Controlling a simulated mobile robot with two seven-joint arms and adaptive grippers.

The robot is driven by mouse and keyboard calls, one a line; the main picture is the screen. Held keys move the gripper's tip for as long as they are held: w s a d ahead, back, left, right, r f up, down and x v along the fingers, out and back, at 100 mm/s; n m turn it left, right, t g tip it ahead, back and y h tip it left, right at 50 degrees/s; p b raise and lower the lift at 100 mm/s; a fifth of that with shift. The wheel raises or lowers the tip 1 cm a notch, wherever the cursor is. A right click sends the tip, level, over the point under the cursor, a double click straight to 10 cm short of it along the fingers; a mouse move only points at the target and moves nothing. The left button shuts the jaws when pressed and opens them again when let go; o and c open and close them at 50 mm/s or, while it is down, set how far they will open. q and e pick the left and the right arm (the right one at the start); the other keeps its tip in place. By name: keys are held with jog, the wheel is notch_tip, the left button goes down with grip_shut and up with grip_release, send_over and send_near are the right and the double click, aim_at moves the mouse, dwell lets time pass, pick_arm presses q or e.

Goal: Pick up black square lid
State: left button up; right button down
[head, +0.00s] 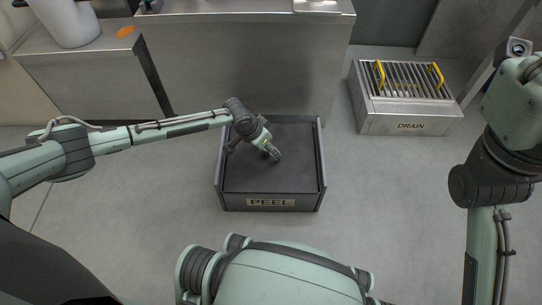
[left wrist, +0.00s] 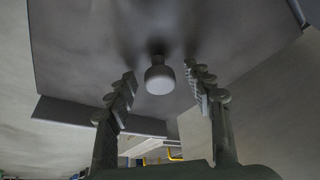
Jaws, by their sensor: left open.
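The black square lid (head: 262,180) lies flat inside the rim of a dark bin labelled PEEL on the floor. In the left wrist view the lid (left wrist: 105,50) fills the upper middle, with a rounded grey knob (left wrist: 159,80) on it.
The PEEL bin (head: 219,186) has raised side walls around the lid. A steel DRAIN box (head: 375,122) with a slotted top and yellow handles stands to the right. A steel counter (head: 245,60) is behind the bin. The floor (head: 400,200) between bin and right arm is clear.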

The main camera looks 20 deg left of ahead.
pick_arm(q)
jog(key=shift+c, duration=0.2)
grip_shut()
jog(key=shift+r, duration=0.1)
